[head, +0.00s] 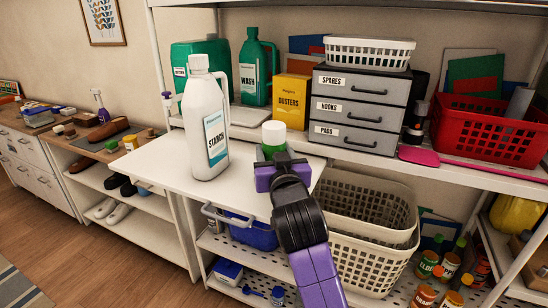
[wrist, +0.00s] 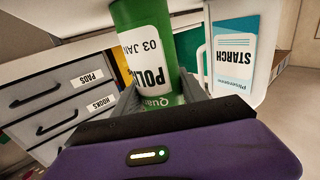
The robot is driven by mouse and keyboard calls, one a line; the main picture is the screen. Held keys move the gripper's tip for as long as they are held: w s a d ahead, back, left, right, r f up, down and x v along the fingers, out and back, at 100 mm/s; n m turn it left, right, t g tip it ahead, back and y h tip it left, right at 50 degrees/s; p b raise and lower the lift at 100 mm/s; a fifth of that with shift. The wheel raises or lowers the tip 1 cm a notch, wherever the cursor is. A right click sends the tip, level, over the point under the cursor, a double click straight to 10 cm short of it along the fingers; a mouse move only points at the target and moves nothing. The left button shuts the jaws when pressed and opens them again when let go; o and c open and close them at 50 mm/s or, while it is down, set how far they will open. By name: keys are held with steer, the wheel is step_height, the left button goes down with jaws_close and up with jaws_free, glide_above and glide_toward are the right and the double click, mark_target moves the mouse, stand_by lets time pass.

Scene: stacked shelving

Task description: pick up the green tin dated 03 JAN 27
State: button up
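A green tin (wrist: 147,45) with a white label fills the upper middle of the wrist view. The label shows part of "POLISH" and "03 JAN"; the year is hidden. In the head view the tin (head: 273,139) has a white lid and stands upright over the white pull-out board. My gripper (head: 270,168) is right at the tin. In the wrist view its two grey fingers (wrist: 160,88) lie across either side of the tin and partly cover it. I cannot tell whether they press on it, or whether the tin touches the board.
A white STARCH jug (head: 204,120) stands to the left of the tin. A grey drawer unit (head: 358,110) and a yellow DUSTERS box (head: 291,100) are behind it. White baskets (head: 368,205) sit below right. The front left of the board (head: 175,172) is clear.

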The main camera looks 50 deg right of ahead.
steer(key=c, duration=0.7)
jaws_close()
steer(key=shift+r, duration=0.15)
